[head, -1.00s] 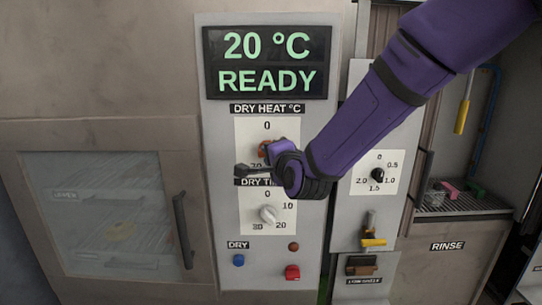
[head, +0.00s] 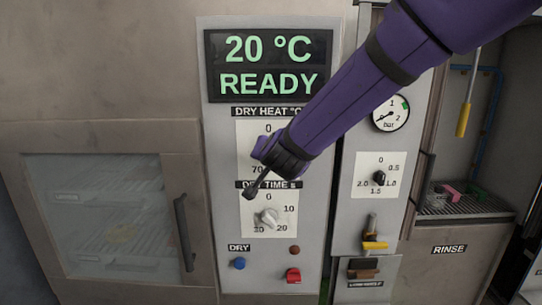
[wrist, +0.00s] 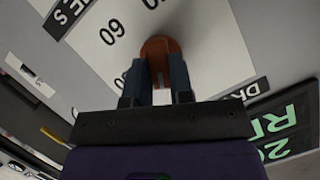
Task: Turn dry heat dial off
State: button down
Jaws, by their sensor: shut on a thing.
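The dry heat dial (wrist: 160,48) is a round orange-red knob on a white scale plate (wrist: 205,50), in the wrist view. My gripper (wrist: 157,82) has its two dark fingers closed on either side of the knob. In the head view my gripper (head: 275,158) covers the knob and part of the scale (head: 245,140), under the DRY HEAT label (head: 268,112). The 0 above and the 70 at lower left still show. The knob's pointer is hidden, so its setting cannot be read. The display (head: 268,66) reads 20 °C READY.
The dry time dial (head: 266,217) is just below my gripper. Under it are a blue button (head: 239,263) and a red switch (head: 292,275). A gauge (head: 390,113) and another dial (head: 379,177) stand to the right, close to my arm. An oven door handle (head: 184,232) is at left.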

jog(key=n+h, duration=0.2)
jog(key=n, duration=0.1)
jog(key=shift+a, duration=0.2)
jog(key=shift+n, duration=0.4)
dwell(0.3)
jog(key=c, duration=1)
grip_release()
jog(key=v, duration=1)
jog(key=shift+s+a+r, duration=0.2)
jog(key=shift+s+r, duration=0.05)
jog(key=shift+s, duration=0.1)
